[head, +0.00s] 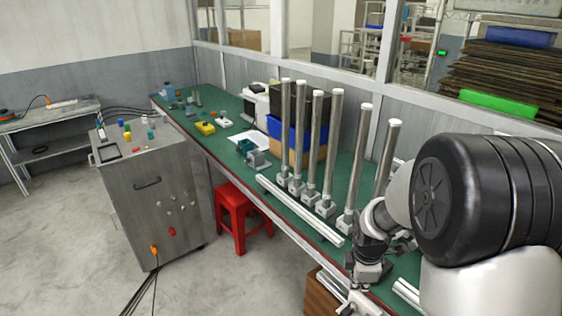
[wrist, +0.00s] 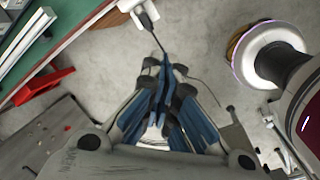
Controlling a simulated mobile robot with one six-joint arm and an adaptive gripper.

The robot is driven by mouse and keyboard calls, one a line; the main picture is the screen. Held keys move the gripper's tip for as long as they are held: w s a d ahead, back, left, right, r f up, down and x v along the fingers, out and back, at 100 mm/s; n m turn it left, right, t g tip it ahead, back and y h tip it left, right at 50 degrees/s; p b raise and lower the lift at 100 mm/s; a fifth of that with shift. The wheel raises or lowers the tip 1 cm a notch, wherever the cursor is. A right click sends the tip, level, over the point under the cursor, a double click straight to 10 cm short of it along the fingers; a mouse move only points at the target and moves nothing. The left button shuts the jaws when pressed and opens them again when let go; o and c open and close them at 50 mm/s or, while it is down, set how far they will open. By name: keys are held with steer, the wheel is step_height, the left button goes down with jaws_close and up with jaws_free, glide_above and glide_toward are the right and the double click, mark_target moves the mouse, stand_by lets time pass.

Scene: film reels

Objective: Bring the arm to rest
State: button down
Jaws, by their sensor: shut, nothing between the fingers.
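My gripper (wrist: 164,88) shows in the middle of the wrist view, with its bluish fingers brought together and nothing between them. Below the fingers in that view is bare grey floor. In the head view, my arm fills the right side, with a large black joint and white links in front of the green bench (head: 222,148). Metal parts show at the lower right of the head view, but I cannot tell clearly which part is the gripper tip.
Several upright metal posts (head: 327,158) stand on the bench close to my arm. White rails (head: 300,210) lie along its front edge. A red stool (head: 240,214) and a grey metal cabinet (head: 155,195) stand to the left. The floor (head: 60,240) at the front left is mostly clear.

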steer(key=s+a+r+m+t, duration=0.2)
steer(key=s+a+r+m, duration=0.2)
steer(key=s+r+m, duration=1)
steer(key=s+a+r+m+y, duration=0.1)
steer(key=s+a+r+m, duration=0.1)
steer(key=s+r, duration=0.4)
steer(key=s, duration=0.3)
steer(key=shift+s+r+m+t, duration=0.15)
steer(key=shift+s+m+t, duration=0.15)
steer(key=shift+s, duration=0.05)
steer(key=shift+a, duration=0.2)
